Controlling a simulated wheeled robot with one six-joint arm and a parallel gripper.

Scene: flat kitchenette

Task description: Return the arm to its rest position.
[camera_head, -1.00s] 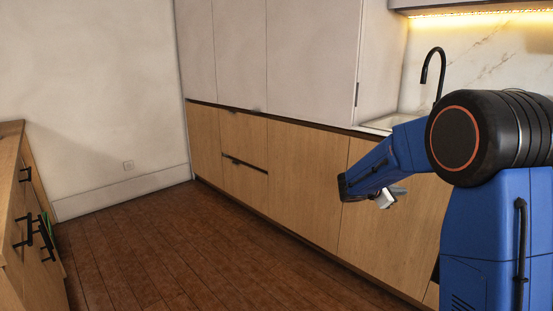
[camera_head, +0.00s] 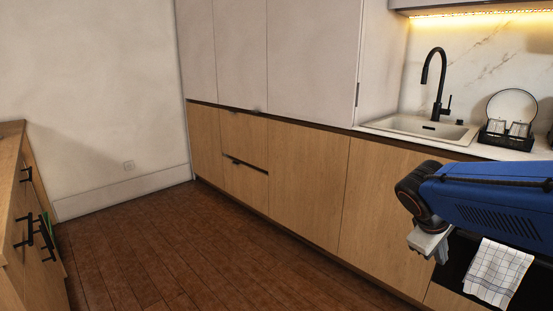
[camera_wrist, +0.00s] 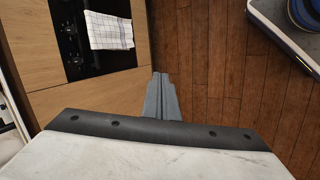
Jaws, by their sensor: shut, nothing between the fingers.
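My blue arm reaches in from the right edge of the head view, with its dark wrist joint bent downward. My gripper (camera_head: 441,256) is partly seen below that joint, in front of the lower cabinets. In the wrist view my gripper (camera_wrist: 160,82) shows its two grey fingers together, with nothing between them. They point over the wooden floor beside the cabinet front.
A checked towel (camera_head: 497,272) hangs on the dark oven front (camera_wrist: 72,45), close to my arm. The counter holds a sink (camera_head: 420,128), a black faucet (camera_head: 440,80) and a dish rack (camera_head: 507,138). A wooden drawer unit (camera_head: 18,220) stands left. The floor (camera_head: 190,250) between is clear.

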